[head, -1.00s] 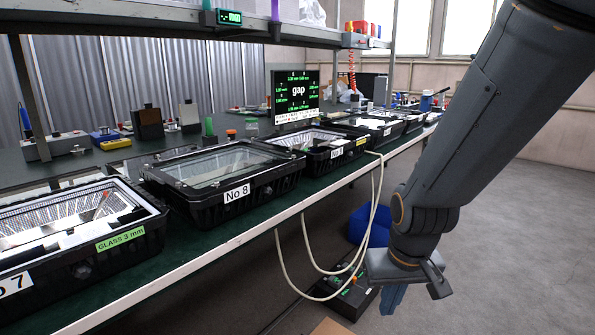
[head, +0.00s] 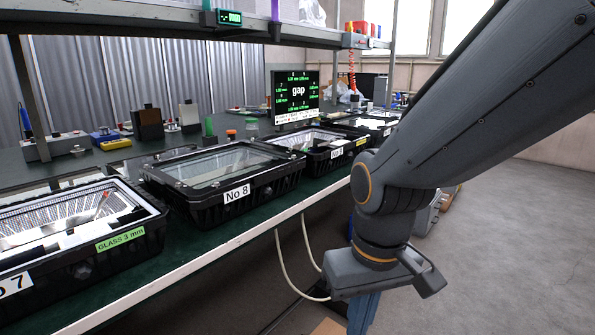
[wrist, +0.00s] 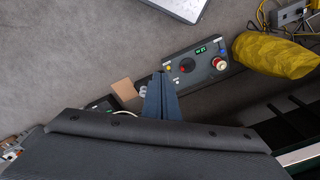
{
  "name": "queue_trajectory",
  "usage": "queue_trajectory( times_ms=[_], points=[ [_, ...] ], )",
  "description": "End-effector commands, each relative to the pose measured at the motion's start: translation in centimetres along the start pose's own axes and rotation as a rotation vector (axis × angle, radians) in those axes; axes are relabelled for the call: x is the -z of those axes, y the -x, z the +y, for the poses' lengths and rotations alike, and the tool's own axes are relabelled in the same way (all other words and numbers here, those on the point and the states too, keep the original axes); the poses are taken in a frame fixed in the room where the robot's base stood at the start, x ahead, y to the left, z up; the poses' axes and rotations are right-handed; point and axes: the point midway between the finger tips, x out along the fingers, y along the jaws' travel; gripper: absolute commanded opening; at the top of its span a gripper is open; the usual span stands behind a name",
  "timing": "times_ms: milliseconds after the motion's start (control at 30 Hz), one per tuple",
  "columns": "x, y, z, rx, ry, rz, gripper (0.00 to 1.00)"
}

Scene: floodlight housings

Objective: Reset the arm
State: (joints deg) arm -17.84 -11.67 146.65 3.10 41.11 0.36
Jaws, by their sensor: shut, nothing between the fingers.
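My gripper (head: 362,312) hangs pointing down in front of the bench's front edge, at the lower right of the head view. Its blue-grey fingers are together with nothing between them. In the wrist view the shut fingers (wrist: 160,98) show at the centre, over the floor and in front of a dark control panel (wrist: 200,62). The fingertips are cut off at the bottom of the head view.
Housings No 8 (head: 225,200) and No 7 (head: 85,262) sit along the green bench (head: 185,262), left of my arm. A shelf (head: 150,28) runs above. Pale cables (head: 281,262) hang off the edge. A yellow bundle (wrist: 275,55) shows in the wrist view. Floor at right is clear.

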Motion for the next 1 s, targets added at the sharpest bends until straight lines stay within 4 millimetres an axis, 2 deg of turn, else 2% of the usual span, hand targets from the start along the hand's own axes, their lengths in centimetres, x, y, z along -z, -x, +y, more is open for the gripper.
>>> queue_trajectory(
  times_ms=[100,267,733,1000],
  points=[
    [-1.1,0.9,-1.5,0.009,0.043,-0.023,0.00],
    [-2.6,2.1,-3.0,0.019,0.087,-0.056,0.00],
    [-2.5,5.5,-0.8,0.002,0.003,-0.055,0.00],
    [-2.9,9.5,1.7,-0.013,-0.084,-0.058,0.00]
  ],
)
